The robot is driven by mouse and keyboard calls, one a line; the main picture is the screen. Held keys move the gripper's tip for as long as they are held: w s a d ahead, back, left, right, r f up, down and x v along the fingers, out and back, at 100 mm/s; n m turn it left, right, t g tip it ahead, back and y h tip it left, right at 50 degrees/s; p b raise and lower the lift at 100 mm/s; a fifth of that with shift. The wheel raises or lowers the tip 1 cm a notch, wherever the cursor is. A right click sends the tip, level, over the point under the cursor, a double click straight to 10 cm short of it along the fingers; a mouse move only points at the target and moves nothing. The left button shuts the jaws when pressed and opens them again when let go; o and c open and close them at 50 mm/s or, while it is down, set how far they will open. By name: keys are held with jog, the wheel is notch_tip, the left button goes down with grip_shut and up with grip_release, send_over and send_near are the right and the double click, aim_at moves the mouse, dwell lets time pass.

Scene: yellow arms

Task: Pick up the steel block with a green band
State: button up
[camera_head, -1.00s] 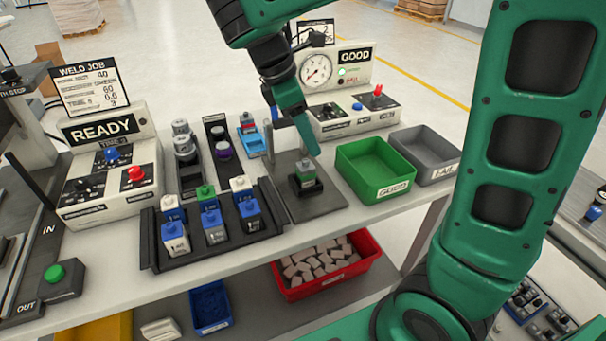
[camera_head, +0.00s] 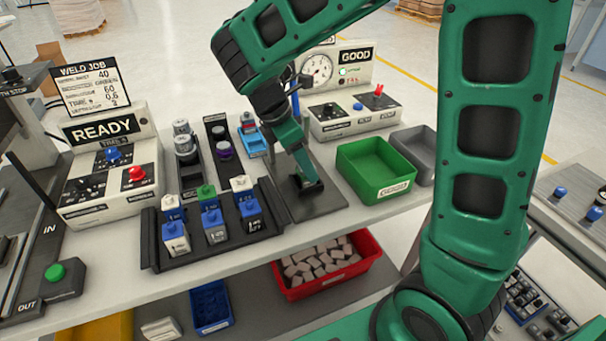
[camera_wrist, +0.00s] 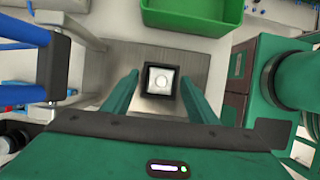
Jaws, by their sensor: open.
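The steel block (camera_wrist: 160,79) sits in a black square holder (camera_wrist: 146,92) on a grey plate (camera_head: 326,204). From above in the wrist view, its bright square top with a round mark shows; its green band is hidden there. My gripper (camera_wrist: 160,85) is open, one green finger on either side of the block, with gaps to both sides. In the head view my gripper (camera_head: 308,182) is down at the holder and hides most of the block.
A green bin (camera_head: 375,172) stands right of the plate, a grey bin (camera_head: 424,153) beyond it. A black tray (camera_head: 190,254) with several blue, white and green-topped blocks lies left. A gauge box (camera_head: 340,117) stands behind. In the wrist view a blue-and-black post (camera_wrist: 54,66) rises left.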

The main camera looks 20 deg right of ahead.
jog(key=shift+x, duration=1)
grip_shut()
